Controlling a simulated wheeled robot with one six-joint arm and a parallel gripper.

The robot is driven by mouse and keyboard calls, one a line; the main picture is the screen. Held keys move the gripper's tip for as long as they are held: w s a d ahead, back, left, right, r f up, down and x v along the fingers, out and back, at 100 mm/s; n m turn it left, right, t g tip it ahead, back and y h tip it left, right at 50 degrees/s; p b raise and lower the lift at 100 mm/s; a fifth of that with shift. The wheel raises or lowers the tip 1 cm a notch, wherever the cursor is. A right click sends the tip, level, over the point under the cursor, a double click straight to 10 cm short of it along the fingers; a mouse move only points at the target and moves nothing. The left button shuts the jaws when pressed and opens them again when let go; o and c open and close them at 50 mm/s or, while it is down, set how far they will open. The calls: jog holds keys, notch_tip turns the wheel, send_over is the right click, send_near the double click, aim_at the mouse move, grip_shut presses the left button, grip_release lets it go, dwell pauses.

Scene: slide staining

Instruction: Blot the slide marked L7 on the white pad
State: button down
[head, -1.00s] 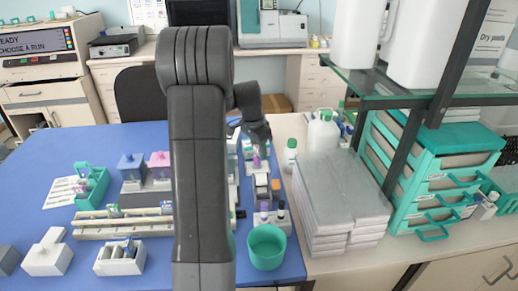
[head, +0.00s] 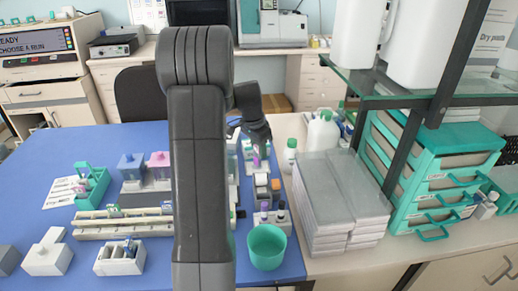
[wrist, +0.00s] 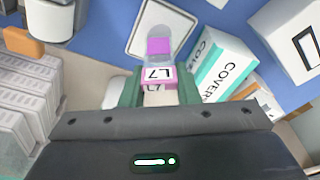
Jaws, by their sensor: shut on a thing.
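My gripper (wrist: 158,92) is shut on the slide marked L7 (wrist: 158,74), its green fingers on either side of the pink label end. The L7 reads upside down in the wrist view. The slide's clear glass, with a purple stained patch, points away from the gripper. It overlaps the near part of the white pad (wrist: 178,19), a pale square with a dark edge on the blue bench. I cannot tell whether the glass touches the pad. In the head view my wrist is at the right of the arm, and the slide cannot be made out clearly.
A box marked COVER (wrist: 223,66) stands close right of the slide. A white box (wrist: 288,42) is farther right. Stacked grey slide trays (wrist: 40,95) and an orange-topped item (wrist: 24,41) are at left. In the head view, a green cup (head: 267,248) stands at the bench's front edge.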

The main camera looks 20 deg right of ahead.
jog(key=shift+s+f, duration=0.1)
jog(key=shift+f, duration=0.05)
notch_tip(320, 180, up, 6)
jog(key=p, duration=0.4)
dwell(0.3)
